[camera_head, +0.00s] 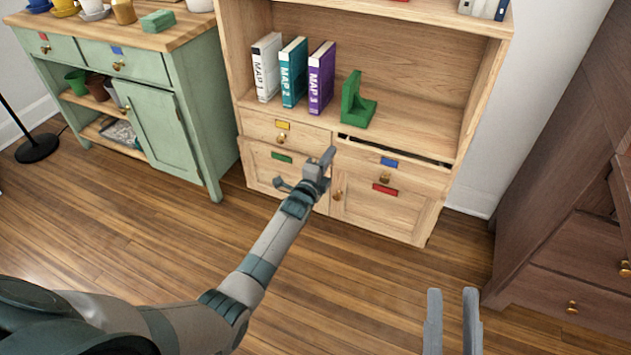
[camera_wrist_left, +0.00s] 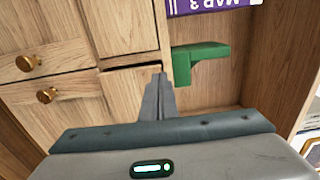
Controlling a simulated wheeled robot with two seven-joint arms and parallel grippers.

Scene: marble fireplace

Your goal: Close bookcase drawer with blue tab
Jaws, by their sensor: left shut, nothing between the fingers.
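The bookcase (camera_head: 395,105) is light wood. Its upper right drawer has a blue tab (camera_head: 389,162) and a brass knob (camera_head: 385,178). This drawer front (camera_head: 362,160) stands slightly out, with a dark gap along its top edge. My left gripper (camera_head: 328,156) is shut and empty, near the left end of this drawer front; I cannot tell whether it touches. In the left wrist view its closed fingertips (camera_wrist_left: 160,80) lie in front of pale wood panels beside a green bookend. My right gripper (camera_head: 454,295) is open and empty over the floor, well in front of the bookcase.
A drawer with a yellow tab (camera_head: 282,125) is beside it, with green- and red-tabbed fronts below. Several books (camera_head: 293,72) and the green bookend (camera_head: 357,105) stand on the shelf. A green cabinet (camera_head: 165,130) is left, a dark wooden dresser (camera_head: 570,265) right. Open floor lies between.

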